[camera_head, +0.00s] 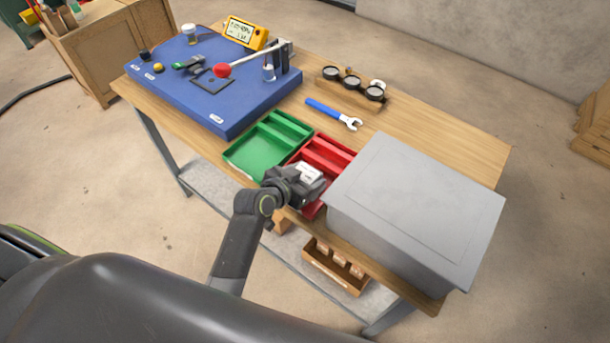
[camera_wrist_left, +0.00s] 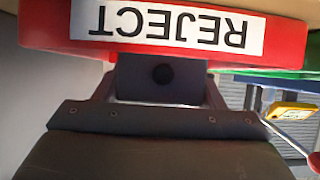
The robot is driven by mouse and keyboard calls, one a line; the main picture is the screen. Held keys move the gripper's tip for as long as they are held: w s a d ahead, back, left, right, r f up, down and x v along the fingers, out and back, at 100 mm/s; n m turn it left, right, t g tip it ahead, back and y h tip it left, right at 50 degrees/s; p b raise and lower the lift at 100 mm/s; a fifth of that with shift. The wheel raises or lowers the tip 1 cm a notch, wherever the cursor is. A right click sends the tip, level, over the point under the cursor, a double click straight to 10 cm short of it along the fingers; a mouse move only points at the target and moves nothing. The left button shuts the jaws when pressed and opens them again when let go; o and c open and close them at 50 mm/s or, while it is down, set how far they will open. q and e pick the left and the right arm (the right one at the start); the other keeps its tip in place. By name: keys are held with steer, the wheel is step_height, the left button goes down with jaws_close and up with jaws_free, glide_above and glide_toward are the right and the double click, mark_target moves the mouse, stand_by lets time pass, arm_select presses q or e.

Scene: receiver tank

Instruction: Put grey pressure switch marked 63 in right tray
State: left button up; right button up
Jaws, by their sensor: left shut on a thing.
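The right tray is red (camera_head: 333,150) and lies between the green tray and a large grey box. In the left wrist view, its red wall (camera_wrist_left: 60,25) fills the top, with an upside-down REJECT label. My left gripper (camera_head: 308,182) is over the near part of the red tray, shut on a grey block with a white label, the pressure switch (camera_head: 310,171). In the left wrist view, the dark grey switch (camera_wrist_left: 140,75) sits between the fingers, with a round black spot. Its number is not readable. I cannot tell whether it touches the tray. My right gripper is not in view.
The grey box (camera_head: 420,195) stands close on the right. The green tray (camera_head: 250,155) adjoins on the left. A blue board (camera_head: 215,90) with parts, a blue-handled wrench (camera_head: 335,114) and a gauge rack (camera_head: 350,90) lie behind. Bare table is free behind the box.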

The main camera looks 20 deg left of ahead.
arm_select(q)
steer(key=o, duration=1.3)
steer(key=shift+f, duration=0.1)
steer(key=shift+r, duration=0.2)
steer(key=shift+s, duration=0.25)
steer(key=v, duration=1.1)
steer(key=shift+s+r+b, duration=0.15)
steer(key=shift+s+b, duration=0.1)
steer(key=shift+b, duration=0.1)
steer(key=shift+a, duration=0.1)
